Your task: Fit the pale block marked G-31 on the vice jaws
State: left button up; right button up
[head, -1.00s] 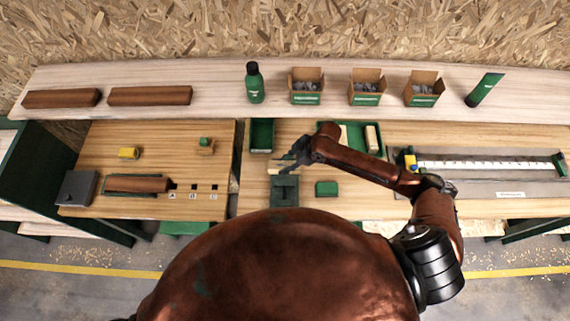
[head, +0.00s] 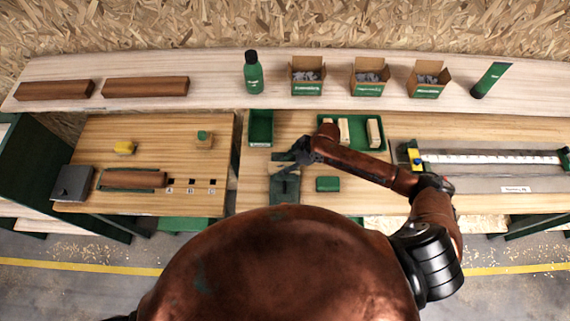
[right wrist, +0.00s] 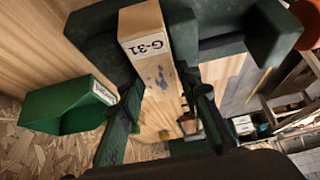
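The pale block marked G-31 (right wrist: 150,55) is between the two fingers of my right gripper (right wrist: 162,88), which looks shut on it. Its label faces the right wrist camera. The dark vice (right wrist: 205,35) is close beside and behind the block there. In the head view the right gripper (head: 288,164) is over the back of the vice (head: 285,189), with a sliver of the pale block (head: 278,168) beside its fingers. Whether the block touches the jaws I cannot tell. My left gripper is not in view.
A green block (head: 328,184) lies right of the vice. An empty green bin (head: 261,128) stands behind it. A green tray (head: 357,119) holds pale blocks, partly behind my arm. A long measuring rail (head: 490,160) lies right.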

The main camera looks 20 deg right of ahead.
jog(key=o, duration=0.4)
jog(key=v, duration=1.2)
